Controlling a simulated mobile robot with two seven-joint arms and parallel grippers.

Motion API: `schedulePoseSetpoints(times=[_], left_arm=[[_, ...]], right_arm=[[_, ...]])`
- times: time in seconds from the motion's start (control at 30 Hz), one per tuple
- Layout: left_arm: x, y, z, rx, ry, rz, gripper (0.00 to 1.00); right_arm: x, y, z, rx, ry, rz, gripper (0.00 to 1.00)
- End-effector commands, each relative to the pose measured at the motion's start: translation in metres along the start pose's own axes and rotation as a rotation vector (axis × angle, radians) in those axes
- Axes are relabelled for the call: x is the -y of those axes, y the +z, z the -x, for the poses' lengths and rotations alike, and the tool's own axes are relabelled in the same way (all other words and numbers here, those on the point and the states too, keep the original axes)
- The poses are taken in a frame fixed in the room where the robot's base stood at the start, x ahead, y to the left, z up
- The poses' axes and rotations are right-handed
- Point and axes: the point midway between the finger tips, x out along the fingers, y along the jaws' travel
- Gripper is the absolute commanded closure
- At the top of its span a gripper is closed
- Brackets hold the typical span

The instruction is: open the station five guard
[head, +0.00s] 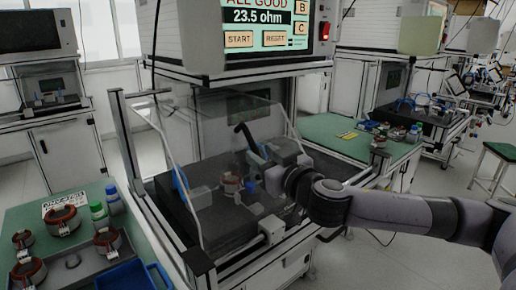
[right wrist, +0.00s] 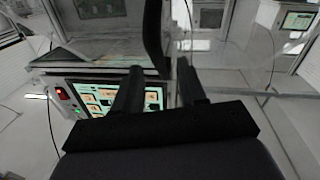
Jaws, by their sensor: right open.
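The station guard (head: 225,125) is a clear panel cover over the dark test bed in the middle of the head view. It stands below the screen that reads 23.5 ohm. A curved black handle-like part (head: 246,138) shows at the guard. My right gripper (head: 268,180) is at the right side of the station, low and near the guard. In the right wrist view its two dark fingers (right wrist: 158,82) are apart. A dark upright bar (right wrist: 153,35) shows beyond and between them; I cannot tell whether it touches them. My left gripper is not in view.
A copper-coloured stator part (head: 231,183) sits inside the station. A green bench at left holds several stators, bottles and a blue bin (head: 128,276). A green side table (head: 345,135) stands at right. The screen (head: 268,25) overhangs the station.

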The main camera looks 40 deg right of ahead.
Motion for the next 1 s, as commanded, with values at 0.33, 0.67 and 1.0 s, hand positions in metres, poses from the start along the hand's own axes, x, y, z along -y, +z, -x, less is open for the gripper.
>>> schedulePoseSetpoints(times=[0.33, 0.67, 1.0], left_arm=[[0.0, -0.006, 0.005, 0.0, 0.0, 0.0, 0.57], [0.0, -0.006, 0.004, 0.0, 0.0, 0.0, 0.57], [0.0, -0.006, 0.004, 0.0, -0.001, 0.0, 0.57]], right_arm=[[0.0, 0.0, -0.025, 0.0, 0.0, 0.0, 0.59], [0.0, 0.0, -0.025, 0.001, 0.0, 0.001, 0.78], [0.0, 0.001, -0.026, 0.001, 0.0, 0.0, 1.0]])
